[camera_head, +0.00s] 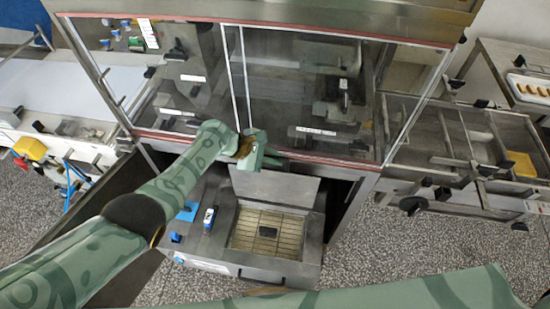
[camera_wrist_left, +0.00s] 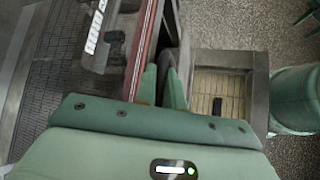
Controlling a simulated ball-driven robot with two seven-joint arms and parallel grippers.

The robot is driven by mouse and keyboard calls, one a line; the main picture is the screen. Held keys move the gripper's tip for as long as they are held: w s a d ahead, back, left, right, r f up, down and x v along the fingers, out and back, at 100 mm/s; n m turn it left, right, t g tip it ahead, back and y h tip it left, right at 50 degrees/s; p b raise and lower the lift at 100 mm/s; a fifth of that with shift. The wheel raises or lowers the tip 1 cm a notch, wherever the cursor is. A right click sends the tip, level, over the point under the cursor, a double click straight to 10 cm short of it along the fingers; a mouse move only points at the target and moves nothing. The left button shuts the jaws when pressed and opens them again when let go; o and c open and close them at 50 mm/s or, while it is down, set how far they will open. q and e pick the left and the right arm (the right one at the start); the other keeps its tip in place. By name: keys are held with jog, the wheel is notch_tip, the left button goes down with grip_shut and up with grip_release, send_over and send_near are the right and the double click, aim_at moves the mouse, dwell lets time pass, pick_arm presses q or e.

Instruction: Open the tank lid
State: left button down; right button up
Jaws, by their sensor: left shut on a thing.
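The tank (camera_head: 312,262) sits low in the middle of the head view, its top open over a yellowish grid with a dark block on it. The tank lid (camera_head: 285,188) is a grey metal panel standing raised at the tank's back edge. My left gripper (camera_head: 262,158) is at the lid's upper edge and shut on it; the fingers hide the exact contact. In the left wrist view the gripper's fingers (camera_wrist_left: 162,88) are close beside the tank (camera_wrist_left: 258,85). My right gripper is not in view; part of the right arm crosses the bottom of the head view.
A glazed enclosure (camera_head: 300,85) with a red lower edge stands just behind the left gripper. A metal frame table (camera_head: 455,135) stands at the right. Speckled floor (camera_head: 380,240) is free right of the tank.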

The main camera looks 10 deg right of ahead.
pick_arm(q)
jog(key=shift+s+f, duration=0.1)
jog(key=c, duration=1.5)
grip_release()
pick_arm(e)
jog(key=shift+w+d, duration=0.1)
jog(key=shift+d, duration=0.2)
pick_arm(q)
jog(key=shift+p+v, duration=3.55)
jog(key=shift+v, duration=4.55)
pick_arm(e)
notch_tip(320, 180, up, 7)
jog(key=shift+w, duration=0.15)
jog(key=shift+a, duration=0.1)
